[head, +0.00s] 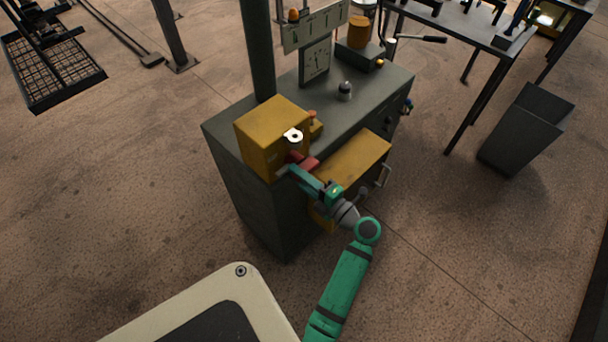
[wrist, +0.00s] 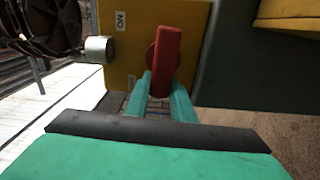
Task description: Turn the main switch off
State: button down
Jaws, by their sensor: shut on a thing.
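The main switch is a yellow box (head: 262,135) on the near left corner of the grey cabinet, with a red handle (head: 306,163) on its side. In the wrist view the red handle (wrist: 164,55) runs nearly straight up and down in the picture on the yellow face (wrist: 125,50). My gripper (wrist: 162,92) is shut on the handle's lower end, one finger on each side. An "ON" label (wrist: 121,21) shows upside down at upper left; a second label (wrist: 131,81) is too small to read. In the head view my gripper (head: 300,170) partly hides the handle.
The grey cabinet (head: 235,200) carries a gauge (head: 316,62) and a small dome (head: 345,90). A yellow drawer (head: 355,165) juts out right beside my arm. A round silver knob (wrist: 99,49) sticks out left of the handle. Floor in front is clear.

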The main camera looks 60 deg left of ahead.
jog(key=shift+w+d+t, duration=0.1)
jog(key=shift+w+t, duration=0.2)
jog(key=shift+w, duration=0.4)
jog(key=c, duration=1.5)
grip_release()
jog(key=shift+f, duration=0.1)
jog(key=shift+s, duration=0.2)
jog(key=d, duration=0.3)
jog(key=w+d, duration=0.1)
jog(key=d, duration=0.3)
jog(key=w+d, duration=0.1)
jog(key=d, duration=0.2)
jog(key=shift+d, duration=0.2)
